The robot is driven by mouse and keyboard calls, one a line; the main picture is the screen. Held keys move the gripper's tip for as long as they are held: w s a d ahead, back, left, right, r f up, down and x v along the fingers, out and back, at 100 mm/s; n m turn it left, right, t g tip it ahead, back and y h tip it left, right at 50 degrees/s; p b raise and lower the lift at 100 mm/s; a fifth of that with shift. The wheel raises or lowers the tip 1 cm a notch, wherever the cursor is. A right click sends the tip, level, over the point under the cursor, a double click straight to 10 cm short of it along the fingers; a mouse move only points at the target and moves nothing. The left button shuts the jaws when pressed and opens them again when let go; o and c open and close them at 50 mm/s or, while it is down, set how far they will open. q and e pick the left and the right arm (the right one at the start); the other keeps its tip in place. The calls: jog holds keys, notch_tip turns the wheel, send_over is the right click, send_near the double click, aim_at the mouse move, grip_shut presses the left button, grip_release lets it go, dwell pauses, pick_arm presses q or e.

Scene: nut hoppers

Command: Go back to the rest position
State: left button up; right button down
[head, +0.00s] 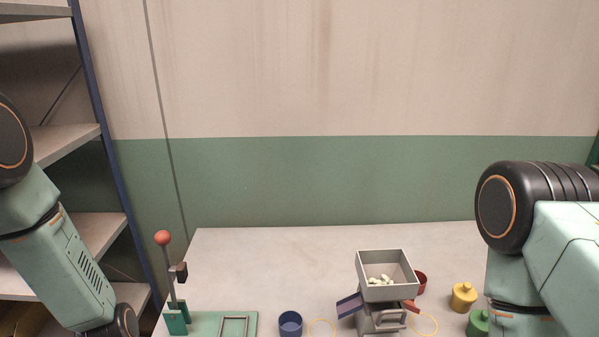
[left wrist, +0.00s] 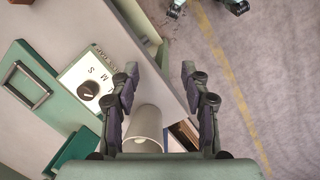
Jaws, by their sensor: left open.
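My left gripper (left wrist: 160,85) is open in the left wrist view, its two dark fingers spread wide with nothing between their tips. It hangs over the edge of a pale table (left wrist: 85,25). Both arms show in the head view, at the left and right edges, but neither gripper shows there. My right gripper is hidden from both views.
The grey hopper (head: 388,277) holds pale pieces. A blue cup (head: 290,324), yellow pot (head: 463,297), green pot (head: 478,323) and red-knobbed lever (head: 163,238) stand nearby. A grey cylinder (left wrist: 147,122) and dial panel (left wrist: 88,82) lie below the left gripper. Shelves (head: 100,232) stand left.

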pick_arm(q)
jog(key=s+d+f+m+y, duration=0.25)
jog(key=s+m, duration=0.95)
jog(key=s, duration=0.7)
notch_tip(320, 180, down, 15)
jog(key=b, duration=1.4)
jog(key=shift+w+d+h+b, duration=0.35)
jog(key=shift+w+b, duration=0.05)
jog(key=shift+w, duration=0.05)
